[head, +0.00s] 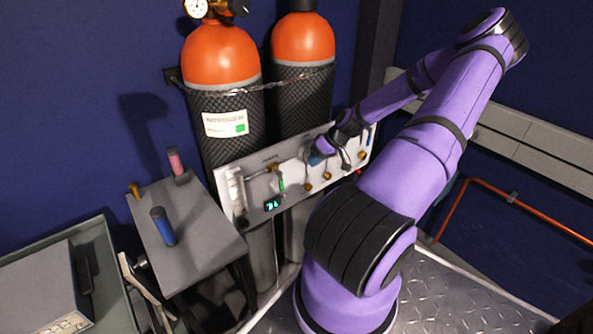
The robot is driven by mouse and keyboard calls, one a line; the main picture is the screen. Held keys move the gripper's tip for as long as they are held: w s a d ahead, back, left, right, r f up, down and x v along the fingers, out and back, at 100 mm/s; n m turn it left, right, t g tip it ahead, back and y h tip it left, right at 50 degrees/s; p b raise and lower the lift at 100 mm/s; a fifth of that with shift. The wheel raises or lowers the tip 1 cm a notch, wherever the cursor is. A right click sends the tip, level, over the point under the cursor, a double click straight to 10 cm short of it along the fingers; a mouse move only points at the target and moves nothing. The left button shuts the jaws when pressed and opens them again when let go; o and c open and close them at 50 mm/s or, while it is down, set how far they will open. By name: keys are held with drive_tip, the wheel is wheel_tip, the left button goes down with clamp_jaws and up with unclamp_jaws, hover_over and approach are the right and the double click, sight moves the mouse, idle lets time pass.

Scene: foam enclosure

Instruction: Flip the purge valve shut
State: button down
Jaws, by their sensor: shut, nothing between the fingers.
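A pale valve panel (238,176) stands in front of two gas cylinders. It bears several brass fittings, one of them a lower fitting (309,187), and a green lever (281,185) that hangs down near its left part. I cannot tell which fitting is the purge valve; no label for it is readable. My gripper (344,160) is at the right half of the panel, close to its face. It looks shut and empty, though it is small and dark here. A blue piece (315,160) shows beside my wrist. My wrist hides part of the panel's upper edge; whether my fingers touch a lever is unclear.
Two orange-topped cylinders, the left one (221,57) and the right one (303,40), stand behind the panel, with a chain across them. A small grey table (190,255) with pink and blue handles is at left. A lit display (273,204) sits low on the panel.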

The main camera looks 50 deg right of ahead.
drive_tip(key=w+a+f, duration=0.5)
drive_tip(key=a+f, duration=0.2)
drive_tip(key=shift+f, duration=0.2)
drive_tip(key=shift+a, duration=0.15)
drive_tip(key=shift+w+a+f+y, duration=0.15)
drive_tip(key=shift+a+y, duration=0.35)
drive_tip(key=shift+a, duration=0.1)
idle(0.4)
